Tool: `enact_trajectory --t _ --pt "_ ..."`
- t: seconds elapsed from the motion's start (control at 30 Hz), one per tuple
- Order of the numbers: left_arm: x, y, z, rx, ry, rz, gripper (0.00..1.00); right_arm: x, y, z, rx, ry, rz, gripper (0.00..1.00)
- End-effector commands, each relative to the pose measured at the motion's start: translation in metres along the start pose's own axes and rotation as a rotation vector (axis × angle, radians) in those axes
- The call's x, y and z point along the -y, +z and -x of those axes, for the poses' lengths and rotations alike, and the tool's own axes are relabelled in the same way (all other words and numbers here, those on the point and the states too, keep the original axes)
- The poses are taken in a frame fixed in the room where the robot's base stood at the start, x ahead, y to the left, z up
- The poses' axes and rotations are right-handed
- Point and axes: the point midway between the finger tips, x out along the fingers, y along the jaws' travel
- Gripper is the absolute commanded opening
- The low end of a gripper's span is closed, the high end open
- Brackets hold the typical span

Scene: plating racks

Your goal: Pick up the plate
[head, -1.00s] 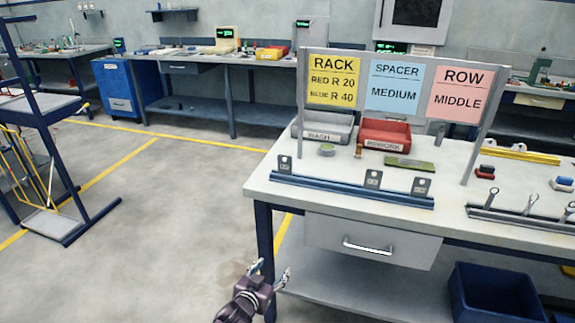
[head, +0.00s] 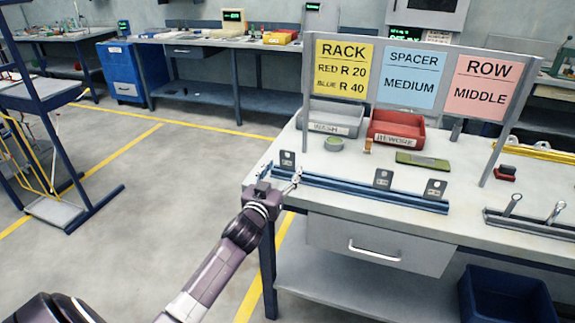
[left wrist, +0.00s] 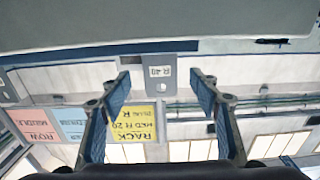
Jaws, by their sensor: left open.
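Small grey plates stand upright on a blue rail (head: 340,190) along the front of the table. The leftmost plate (head: 287,160) is at the rail's left end; a middle plate (head: 382,180) and a right plate (head: 434,189) stand further along. My left gripper (head: 279,176) is open at the table's front left corner, just in front of the leftmost plate. In the left wrist view a plate (left wrist: 160,76) with a label that seems to read "R 40" appears between the spread blue fingers (left wrist: 160,88), with gaps on both sides. My right gripper is out of view.
A sign board with yellow RACK (head: 342,66), blue SPACER and pink ROW cards stands over the table. Behind the rail are a grey bin (head: 335,115), a red bin (head: 397,128), a round tin (head: 333,143) and a green block (head: 422,161). A grey rail with pegs (head: 535,222) is at right.

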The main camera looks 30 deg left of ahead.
Motion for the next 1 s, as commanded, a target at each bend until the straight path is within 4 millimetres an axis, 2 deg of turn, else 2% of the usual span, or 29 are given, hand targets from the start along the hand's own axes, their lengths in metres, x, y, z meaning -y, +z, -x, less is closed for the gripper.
enact_trajectory --t 0.1,0.23,0.57,1.0 --pt "0.001 -0.001 -0.019 -0.004 0.0 -0.003 0.56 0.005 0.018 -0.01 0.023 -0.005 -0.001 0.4" --pt "0.001 0.0 -0.035 -0.001 0.0 -0.001 0.56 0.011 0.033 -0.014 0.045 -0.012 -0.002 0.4" --pt "0.0 -0.001 -0.042 0.0 0.0 -0.001 0.56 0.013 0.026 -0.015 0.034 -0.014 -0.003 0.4" --pt "0.0 -0.002 -0.041 0.0 0.0 0.0 0.1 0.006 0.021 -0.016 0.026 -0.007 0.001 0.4"
